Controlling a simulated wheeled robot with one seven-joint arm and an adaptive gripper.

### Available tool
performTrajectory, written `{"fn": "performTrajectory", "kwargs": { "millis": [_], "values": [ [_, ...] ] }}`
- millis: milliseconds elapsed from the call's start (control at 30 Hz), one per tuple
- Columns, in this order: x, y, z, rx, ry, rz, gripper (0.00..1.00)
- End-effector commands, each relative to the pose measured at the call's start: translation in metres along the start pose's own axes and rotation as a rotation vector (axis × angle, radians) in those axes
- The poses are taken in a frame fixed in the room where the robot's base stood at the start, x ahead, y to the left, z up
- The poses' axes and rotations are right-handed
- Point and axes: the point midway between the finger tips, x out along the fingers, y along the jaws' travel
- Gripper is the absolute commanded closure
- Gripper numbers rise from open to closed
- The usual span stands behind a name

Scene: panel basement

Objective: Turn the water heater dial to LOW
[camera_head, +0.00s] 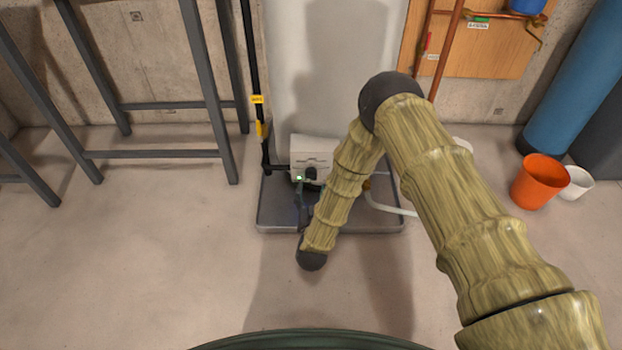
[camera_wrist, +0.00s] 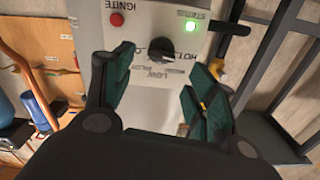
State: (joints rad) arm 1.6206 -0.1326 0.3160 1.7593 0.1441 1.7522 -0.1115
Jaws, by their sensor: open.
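The water heater's control box (camera_head: 311,153) is a pale box low on the front of the white tank (camera_head: 335,60). Its black round dial (camera_head: 311,174) shows on the box front and in the wrist view (camera_wrist: 161,50). HOT and LOW lettering is printed around the dial in the wrist view; the dial's exact setting is too small to tell. My gripper (camera_wrist: 153,90) is open and empty, its green-padded fingers spread to either side below the dial in that view. The fingers look apart from the dial. In the head view my arm hides part of the tank's base.
The box carries a red IGNITE button (camera_wrist: 116,19) and a lit green STATUS light (camera_wrist: 191,26). A black pipe with a yellow valve handle (camera_head: 261,129) stands left of the tank. The tank stands in a grey drip pan (camera_head: 275,212). An orange bucket (camera_head: 540,181) sits right.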

Motion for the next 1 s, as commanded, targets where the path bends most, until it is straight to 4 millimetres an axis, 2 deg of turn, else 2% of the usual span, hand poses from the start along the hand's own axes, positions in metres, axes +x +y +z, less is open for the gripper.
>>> {"fn": "performTrajectory", "kwargs": {
  "millis": [300,500,933,1000],
  "values": [
    [0.051,0.001,0.003,0.0,0.002,0.0,0.43],
    [0.071,0.0,0.002,0.0,0.001,0.0,0.43],
    [0.078,0.0,0.001,0.0,-0.001,0.0,0.43],
    [0.078,0.0,0.001,0.0,-0.001,-0.001,0.56]
  ]
}}
